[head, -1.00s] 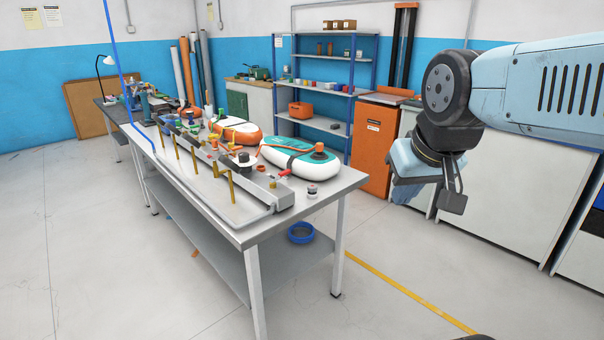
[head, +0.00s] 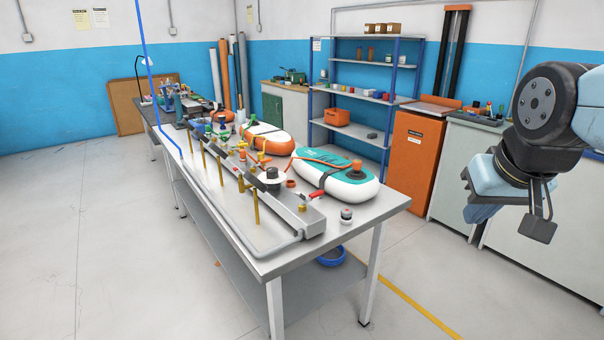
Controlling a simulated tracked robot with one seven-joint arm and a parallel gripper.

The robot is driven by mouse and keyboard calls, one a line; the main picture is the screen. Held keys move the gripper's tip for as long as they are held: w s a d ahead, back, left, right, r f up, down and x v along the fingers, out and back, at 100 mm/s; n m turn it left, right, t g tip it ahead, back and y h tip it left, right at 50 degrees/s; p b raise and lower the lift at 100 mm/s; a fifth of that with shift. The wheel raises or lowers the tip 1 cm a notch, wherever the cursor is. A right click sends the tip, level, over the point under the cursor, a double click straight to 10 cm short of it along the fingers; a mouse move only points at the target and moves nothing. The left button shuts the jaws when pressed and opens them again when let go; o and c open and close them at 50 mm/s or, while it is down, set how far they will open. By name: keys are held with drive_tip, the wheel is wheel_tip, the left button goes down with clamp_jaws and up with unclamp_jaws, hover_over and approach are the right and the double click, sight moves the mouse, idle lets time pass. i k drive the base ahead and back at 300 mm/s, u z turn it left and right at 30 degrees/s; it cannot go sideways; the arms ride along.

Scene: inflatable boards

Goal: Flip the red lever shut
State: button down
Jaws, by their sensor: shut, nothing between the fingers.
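The small red lever (head: 317,195) is on the steel workbench (head: 250,262), at the near right end of the long grey manifold rail (head: 283,213). It looks like a short red handle slanting out beside the rail. Its exact angle is too small to tell. My gripper (head: 480,208) hangs at the right side of the view, well right of the bench and apart from the lever. It is shut and empty. Its fingertips are only partly seen.
A teal-and-white inflatable board (head: 345,185) and an orange-and-white one (head: 266,139) lie on the bench behind the rail. Brass posts (head: 255,204) stand along its front. A small knob (head: 346,215) stands near the right edge. Floor right of the bench is clear.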

sight(320, 191)
drive_tip(key=u, duration=0.3)
drive_tip(key=i, duration=1.15)
drive_tip(key=u, duration=0.45)
